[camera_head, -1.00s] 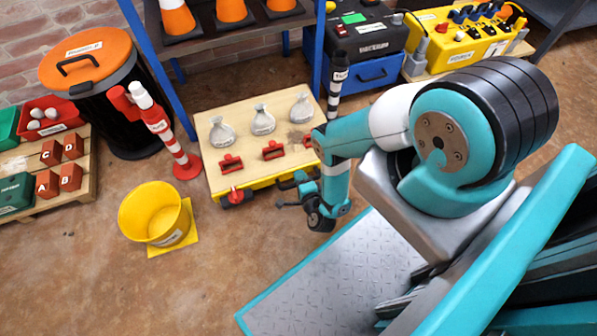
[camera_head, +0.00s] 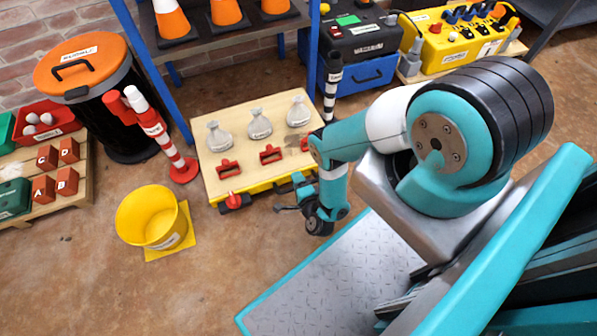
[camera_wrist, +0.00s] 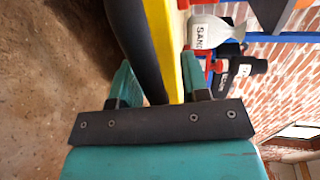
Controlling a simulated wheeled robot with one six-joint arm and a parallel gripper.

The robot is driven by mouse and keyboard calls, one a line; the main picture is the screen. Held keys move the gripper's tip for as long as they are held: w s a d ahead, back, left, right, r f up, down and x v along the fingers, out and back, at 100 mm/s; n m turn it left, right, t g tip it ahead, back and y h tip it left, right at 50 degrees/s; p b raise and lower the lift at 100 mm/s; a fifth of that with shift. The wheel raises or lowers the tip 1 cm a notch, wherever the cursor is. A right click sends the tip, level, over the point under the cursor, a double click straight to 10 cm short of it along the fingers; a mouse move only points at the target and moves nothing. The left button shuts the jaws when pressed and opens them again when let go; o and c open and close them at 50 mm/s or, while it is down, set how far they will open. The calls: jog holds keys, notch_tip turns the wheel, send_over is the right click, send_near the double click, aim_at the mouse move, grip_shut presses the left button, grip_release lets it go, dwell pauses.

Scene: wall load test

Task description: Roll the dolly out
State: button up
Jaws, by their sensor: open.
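The dolly (camera_head: 205,166) is a low wooden platform with a yellow front edge, near the middle of the head view. Three grey sandbags (camera_head: 260,124) stand on it, with red handles (camera_head: 270,154) along the front and a red knob (camera_head: 235,200) at its front edge. My gripper (camera_head: 285,203) is low at the dolly's front right side, partly hidden by my wrist. In the wrist view my open gripper (camera_wrist: 160,88) has its fingers on either side of a black bar (camera_wrist: 140,45) and a yellow edge (camera_wrist: 171,45). Contact cannot be told. A sandbag (camera_wrist: 208,32) shows beyond.
A yellow bucket (camera_head: 150,217) stands on the floor left of the dolly. A red-and-white post (camera_head: 165,145) and a black bin with orange lid (camera_head: 85,65) stand behind left. A blue shelf frame (camera_head: 155,75) stands behind. Floor in front is clear.

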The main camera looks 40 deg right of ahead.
jog(key=o, duration=0.8)
jog(key=r+p, duration=0.3)
jog(key=r, duration=0.1)
jog(key=r+p, duration=0.4)
jog(key=r, duration=0.1)
jog(key=shift+w+d, duration=0.15)
jog(key=shift+w, duration=0.05)
jog(key=shift+c, duration=0.2)
jog(key=r+p, duration=0.2)
jog(key=r, duration=0.2)
jog(key=r+p, duration=0.3)
jog(key=r, duration=0.2)
jog(key=shift+s+a+r+p, duration=0.15)
jog(key=shift+a+r+p, duration=0.05)
jog(key=shift+r+p, duration=0.1)
jog(key=c, duration=0.8)
jog(key=shift+o, duration=0.2)
jog(key=shift+s+d+r, duration=0.1)
jog(key=shift+r, duration=0.55)
